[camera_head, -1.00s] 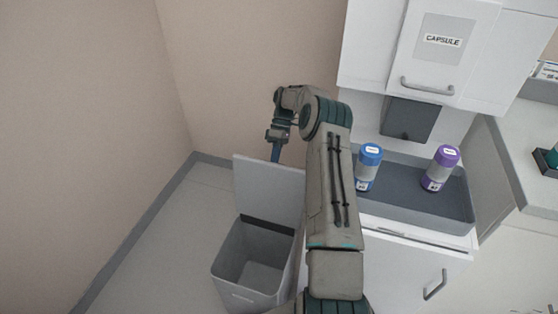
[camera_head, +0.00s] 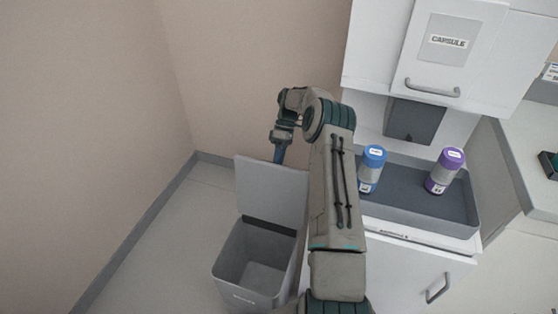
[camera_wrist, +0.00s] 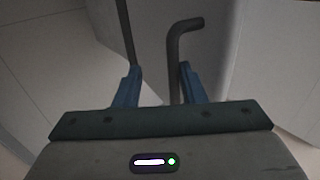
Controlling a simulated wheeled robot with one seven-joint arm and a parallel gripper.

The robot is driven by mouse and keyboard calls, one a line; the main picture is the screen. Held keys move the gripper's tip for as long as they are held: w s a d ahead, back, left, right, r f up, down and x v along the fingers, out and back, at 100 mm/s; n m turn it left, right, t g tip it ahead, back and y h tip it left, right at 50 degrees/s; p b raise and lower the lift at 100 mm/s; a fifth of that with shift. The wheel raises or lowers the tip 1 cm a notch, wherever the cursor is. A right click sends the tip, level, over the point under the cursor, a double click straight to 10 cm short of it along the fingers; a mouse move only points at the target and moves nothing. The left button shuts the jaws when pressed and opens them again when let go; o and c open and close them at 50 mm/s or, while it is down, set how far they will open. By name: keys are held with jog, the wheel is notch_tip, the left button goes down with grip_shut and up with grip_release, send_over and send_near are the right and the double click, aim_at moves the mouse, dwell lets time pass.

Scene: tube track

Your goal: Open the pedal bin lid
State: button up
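The grey pedal bin (camera_head: 252,270) stands on the floor left of the white cabinet. Its lid (camera_head: 268,190) is raised almost upright at the back, and the bin's inside is visible and looks empty. My gripper (camera_head: 279,156) points down behind the raised lid, which hides its fingertips. In the wrist view, its two blue fingers (camera_wrist: 159,68) are apart, with nothing clearly held between them. A dark bent bar (camera_wrist: 173,60) shows near the right finger, and another dark bar runs by the left finger. I cannot tell whether the fingers touch the bars or the lid.
A grey tray (camera_head: 410,203) on the cabinet right of my arm holds a blue-capped bottle (camera_head: 371,170) and a purple-capped bottle (camera_head: 443,172). A white wall cupboard (camera_head: 449,45) labelled "CAPSULE" hangs above. Walls stand close behind and left; the floor (camera_head: 165,250) left of the bin is clear.

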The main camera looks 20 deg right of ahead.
jog(key=shift+w+r, duration=0.1)
dwell(0.6)
jog(key=v, duration=0.7)
jog(key=shift+r, duration=0.25)
dwell(0.5)
